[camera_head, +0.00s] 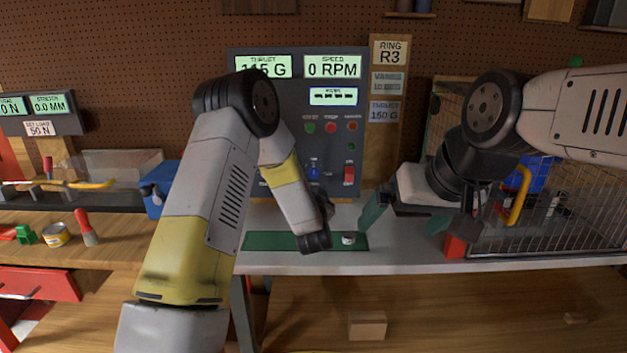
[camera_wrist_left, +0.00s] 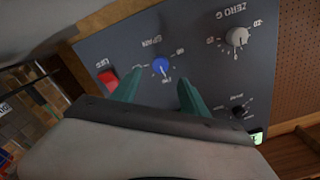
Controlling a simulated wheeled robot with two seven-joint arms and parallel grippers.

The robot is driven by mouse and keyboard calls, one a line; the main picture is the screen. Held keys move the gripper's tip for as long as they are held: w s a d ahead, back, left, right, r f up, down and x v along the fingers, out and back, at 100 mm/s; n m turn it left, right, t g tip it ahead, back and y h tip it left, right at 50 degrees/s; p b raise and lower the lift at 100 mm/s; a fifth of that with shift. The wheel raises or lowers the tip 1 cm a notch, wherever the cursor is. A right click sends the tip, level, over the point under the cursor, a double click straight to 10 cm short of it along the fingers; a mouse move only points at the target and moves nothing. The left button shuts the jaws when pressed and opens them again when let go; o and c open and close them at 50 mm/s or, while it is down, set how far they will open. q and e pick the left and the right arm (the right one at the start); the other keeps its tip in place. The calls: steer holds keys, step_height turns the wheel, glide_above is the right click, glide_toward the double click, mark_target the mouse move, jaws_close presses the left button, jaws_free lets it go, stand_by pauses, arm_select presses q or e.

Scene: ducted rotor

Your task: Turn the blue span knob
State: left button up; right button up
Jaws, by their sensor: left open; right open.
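The blue span knob (camera_head: 313,173) is on the lower part of the dark grey control panel (camera_head: 290,120), left of a red switch (camera_head: 349,176). In the left wrist view the blue knob (camera_wrist_left: 161,66) has a printed scale around it. My left gripper (camera_wrist_left: 158,88) is open there, its teal fingertips on either side of the knob's line and apparently short of it; contact is not visible. In the head view my left arm hides its fingers. My right gripper (camera_head: 402,226) is open and empty above the bench, right of the panel.
The wrist view shows a grey zero knob (camera_wrist_left: 237,37), a small black knob (camera_wrist_left: 238,112) and the red switch (camera_wrist_left: 108,78). A green mat (camera_head: 275,241) lies on the bench with a small pale object (camera_head: 348,239) on it. A wire mesh cage (camera_head: 580,215) stands at right.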

mark_target(314, 174)
arm_select(q)
steer(key=w, duration=0.7)
steer(key=shift+s, duration=0.1)
jaws_close()
